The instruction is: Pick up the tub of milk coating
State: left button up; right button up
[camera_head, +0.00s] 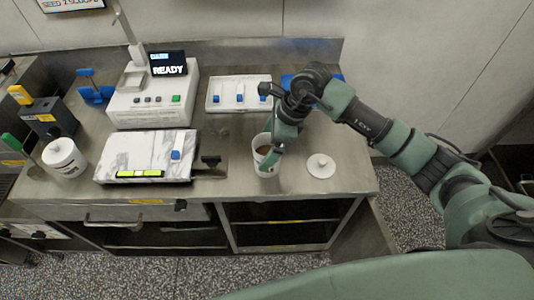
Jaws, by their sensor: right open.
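An open white tub (262,166) with brown contents stands upright near the front of the steel counter, right of centre. Its label is too small to read. My right gripper (270,154) reaches down to this tub, with a green finger overlapping its rim and opening. The gripper is open. I cannot tell whether the finger is inside the tub or touches its wall. A second white tub (66,161), closed with a lid, stands at the left of the counter. My left gripper is not in view.
A round white lid (320,168) lies right of the open tub. A marble slab (150,150) lies to the left, before a white machine (150,105) whose screen reads READY. A white tray (217,102) with blue-ended items and a blue thing (292,80) are behind.

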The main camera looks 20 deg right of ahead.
jog(key=shift+c, duration=1.2)
jog(key=shift+w, duration=0.1)
grip_shut()
